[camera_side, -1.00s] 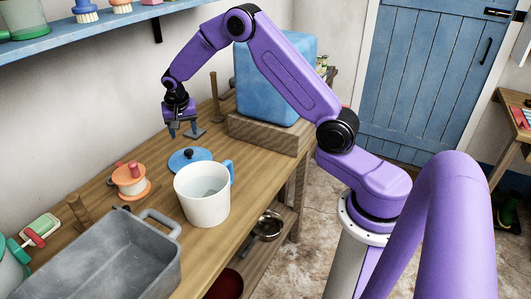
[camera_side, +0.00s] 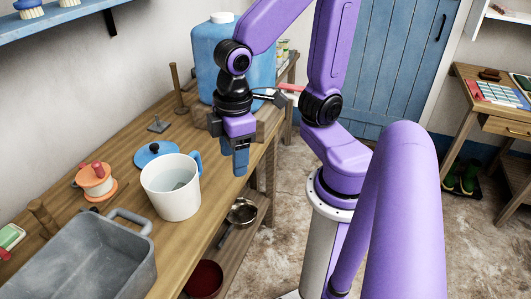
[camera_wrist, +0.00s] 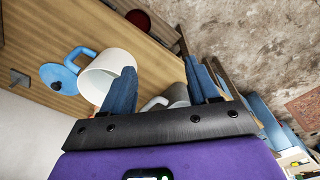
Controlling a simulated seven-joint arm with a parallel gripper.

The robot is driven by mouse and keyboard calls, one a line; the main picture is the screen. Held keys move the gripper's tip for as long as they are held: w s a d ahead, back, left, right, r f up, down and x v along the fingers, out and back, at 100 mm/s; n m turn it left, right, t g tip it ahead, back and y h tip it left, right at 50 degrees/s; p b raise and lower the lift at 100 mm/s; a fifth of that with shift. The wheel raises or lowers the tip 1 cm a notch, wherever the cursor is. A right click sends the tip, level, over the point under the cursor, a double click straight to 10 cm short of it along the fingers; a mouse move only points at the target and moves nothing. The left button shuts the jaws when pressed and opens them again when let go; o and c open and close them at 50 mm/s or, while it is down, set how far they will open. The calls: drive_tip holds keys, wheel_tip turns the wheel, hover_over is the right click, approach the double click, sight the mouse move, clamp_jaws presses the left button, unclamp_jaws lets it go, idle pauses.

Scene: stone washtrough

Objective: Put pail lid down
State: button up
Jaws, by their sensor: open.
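The blue pail lid (camera_side: 156,153) with a dark knob lies on the wooden bench, behind the white pail (camera_side: 172,190). In the wrist view the lid (camera_wrist: 58,78) lies on the bench beside the blue handle of the pail (camera_wrist: 107,75). The pail is upright and uncovered, with a pale content inside. My gripper (camera_side: 240,160) is open and empty, near the bench's right edge, to the right of the pail and higher. Its two blue fingers (camera_wrist: 163,85) show apart in the wrist view, with nothing held between them.
A grey stone trough (camera_side: 85,262) stands at the front left of the bench. An orange spool-like thing (camera_side: 95,180) is left of the lid. A large blue container (camera_side: 215,60) stands at the back. A metal pan (camera_side: 241,212) and a red bowl (camera_side: 204,279) are below the bench top.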

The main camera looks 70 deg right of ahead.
drive_tip(key=s+d+n, duration=0.2)
drive_tip(key=s+n, duration=0.1)
drive_tip(key=s, duration=0.3)
drive_tip(key=shift+d+f, duration=0.2)
drive_tip(key=shift+o, duration=0.3)
